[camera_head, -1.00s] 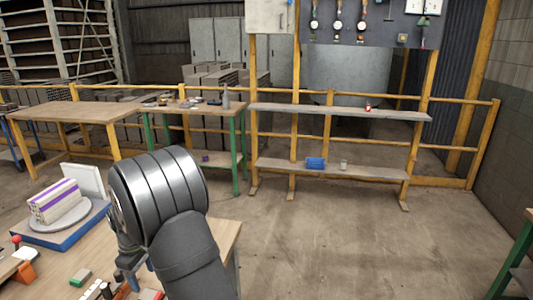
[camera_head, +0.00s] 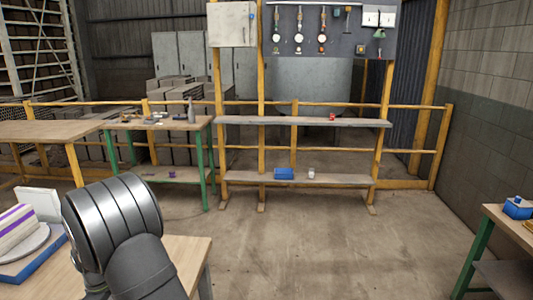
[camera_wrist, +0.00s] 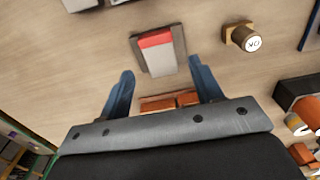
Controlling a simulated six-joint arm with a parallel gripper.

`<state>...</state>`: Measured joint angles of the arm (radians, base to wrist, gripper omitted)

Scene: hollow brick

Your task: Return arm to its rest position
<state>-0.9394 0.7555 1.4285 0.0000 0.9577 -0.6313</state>
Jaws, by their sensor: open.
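My gripper (camera_wrist: 160,92) shows in the wrist view with its two blue fingers apart and nothing between the tips. It is above a wooden tabletop (camera_wrist: 100,60). A grey block with a red and white top (camera_wrist: 157,52) lies just beyond the fingertips, apart from them. Orange-brown pieces (camera_wrist: 170,102) show between the finger bases, partly hidden by the gripper body. In the head view my arm covers part of the near table (camera_head: 185,258), and the gripper is out of sight there.
A purple-striped brick (camera_head: 15,228) sits on a round plate over a blue base (camera_head: 35,262) at the left. A wooden stamp-like piece (camera_wrist: 242,37) and dark and orange items (camera_wrist: 300,98) lie right of the gripper. A green-legged table (camera_head: 480,250) stands at the right. The floor between is clear.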

